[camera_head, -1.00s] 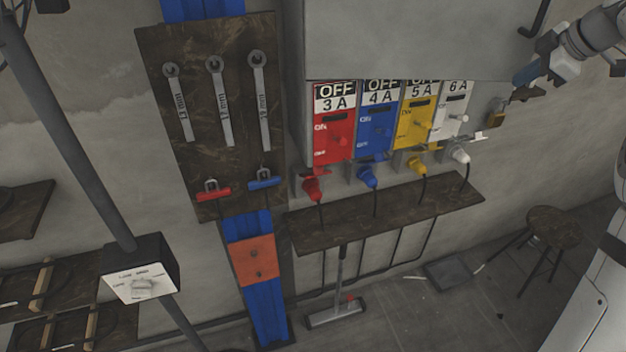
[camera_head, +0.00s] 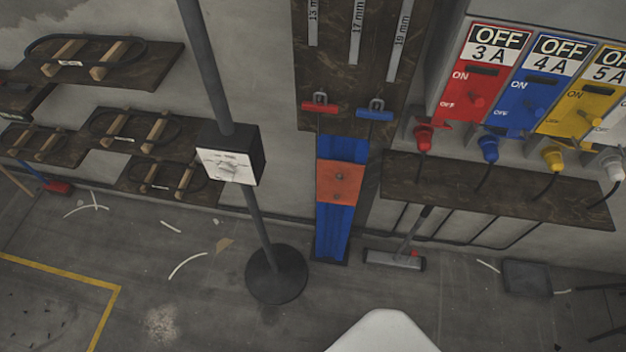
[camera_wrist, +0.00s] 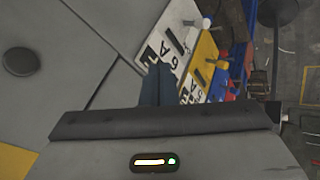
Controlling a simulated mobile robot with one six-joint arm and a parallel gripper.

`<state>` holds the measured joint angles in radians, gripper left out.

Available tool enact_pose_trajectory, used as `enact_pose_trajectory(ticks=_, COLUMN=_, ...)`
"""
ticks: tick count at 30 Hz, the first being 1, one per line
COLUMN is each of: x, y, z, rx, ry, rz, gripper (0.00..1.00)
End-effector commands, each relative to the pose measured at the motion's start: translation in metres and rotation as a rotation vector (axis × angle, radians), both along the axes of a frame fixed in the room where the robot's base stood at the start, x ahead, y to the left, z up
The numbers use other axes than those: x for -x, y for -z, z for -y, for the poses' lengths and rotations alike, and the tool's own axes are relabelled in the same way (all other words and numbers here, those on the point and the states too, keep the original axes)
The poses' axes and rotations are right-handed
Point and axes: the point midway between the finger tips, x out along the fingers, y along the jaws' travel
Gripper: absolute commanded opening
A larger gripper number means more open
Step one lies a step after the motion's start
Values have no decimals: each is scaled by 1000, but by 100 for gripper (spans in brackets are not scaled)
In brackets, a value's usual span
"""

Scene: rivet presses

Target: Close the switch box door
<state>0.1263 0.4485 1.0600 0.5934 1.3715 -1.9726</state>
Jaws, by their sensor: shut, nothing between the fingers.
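The switch box (camera_head: 452,85) is at the upper right of the head view. Its front shows a red 3 A switch (camera_head: 482,75), a blue 4 A switch (camera_head: 545,85) and a yellow 5 A switch (camera_head: 590,100), all marked OFF. A white panel runs off the right edge. The box's door is out of the head view. In the wrist view, my gripper (camera_wrist: 158,85) is shut and empty, with the switch row (camera_wrist: 190,50) just beyond its fingertips. A broad grey surface fills the left of that view; I cannot tell whether it is the door.
A dark shelf (camera_head: 500,190) juts out below the cable plugs. The wrench board (camera_head: 350,75) hangs left of the box. A post with a small control box (camera_head: 230,155) stands further left on a round base. Open floor (camera_head: 170,290) lies at the lower left.

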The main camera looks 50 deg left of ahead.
Motion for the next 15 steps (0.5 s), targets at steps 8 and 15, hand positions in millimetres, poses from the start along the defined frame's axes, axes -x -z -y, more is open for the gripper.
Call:
enact_pose_trajectory(ticks=8, x=12, y=4, z=12, rx=1, ry=-4, rz=1, gripper=0)
enact_pose_trajectory(ticks=15, x=23, y=-30, z=47, rx=1, ry=-2, rz=4, gripper=0)
